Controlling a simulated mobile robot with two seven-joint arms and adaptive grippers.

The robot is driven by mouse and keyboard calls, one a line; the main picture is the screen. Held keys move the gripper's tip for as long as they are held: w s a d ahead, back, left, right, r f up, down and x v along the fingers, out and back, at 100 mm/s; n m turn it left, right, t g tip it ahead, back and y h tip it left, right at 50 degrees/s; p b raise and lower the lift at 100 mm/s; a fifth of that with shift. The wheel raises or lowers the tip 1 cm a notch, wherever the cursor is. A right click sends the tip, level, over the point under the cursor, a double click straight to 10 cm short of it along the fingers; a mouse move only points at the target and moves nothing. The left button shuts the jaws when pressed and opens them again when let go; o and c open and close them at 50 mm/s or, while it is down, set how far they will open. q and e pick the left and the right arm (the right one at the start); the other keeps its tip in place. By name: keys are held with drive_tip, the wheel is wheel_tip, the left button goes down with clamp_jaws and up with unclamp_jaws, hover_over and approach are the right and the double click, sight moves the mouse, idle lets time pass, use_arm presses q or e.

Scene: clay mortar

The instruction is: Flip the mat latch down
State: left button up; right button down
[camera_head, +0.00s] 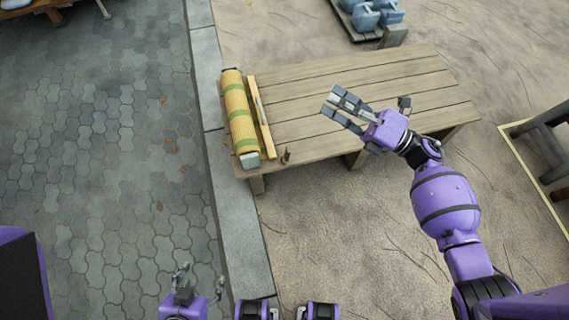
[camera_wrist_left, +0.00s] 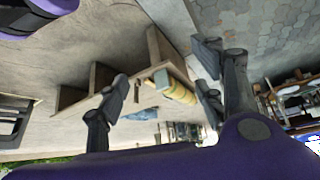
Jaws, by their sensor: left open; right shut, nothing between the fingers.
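A rolled yellow mat with green bands (camera_head: 240,115) lies along the left end of the wooden table (camera_head: 320,95). A light wooden strip (camera_head: 262,118) runs beside its right side, with a thin pale bar (camera_head: 258,98) against it, which may be the latch. I cannot tell the latch's position for sure. My right gripper (camera_head: 336,106) is shut and empty above the middle of the table, right of the mat and apart from it. My left gripper (camera_head: 183,276) is open and empty, low in front of the table. In the left wrist view, the mat (camera_wrist_left: 178,88) shows beyond its spread fingers (camera_wrist_left: 160,95).
A stone kerb (camera_head: 225,190) passes left of the table. Blue-grey objects (camera_head: 370,14) lie behind. Dark wooden furniture (camera_head: 545,135) stands at right.

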sight(287, 154)
use_arm(q)
drive_tip(key=s+f+g+b, duration=0.1)
drive_tip(key=s+f+b, duration=0.1)
drive_tip(key=f+b, duration=1.2)
drive_tip(key=s+d+f+g+b, duration=0.1)
drive_tip(key=f+b, duration=1.3)
drive_tip(key=f, duration=0.1)
drive_tip(key=shift+s+m+b, duration=0.3)
drive_tip(key=shift+s+b, duration=0.05)
use_arm(e)
drive_tip(key=s+f+m+h, duration=0.1)
drive_tip(key=s+f, duration=0.2)
drive_tip(key=f, duration=1.9)
drive_tip(key=s+d+f+m, duration=0.1)
drive_tip(key=s+f+m, duration=0.1)
drive_tip(key=f, duration=1.9)
drive_tip(key=shift+s+f+m+h, duration=0.3)
drive_tip(key=shift+s+f+h, duration=0.1)
use_arm(q)
drive_tip(key=shift+s, duration=0.2)
use_arm(e)
drive_tip(key=shift+d, duration=0.1)
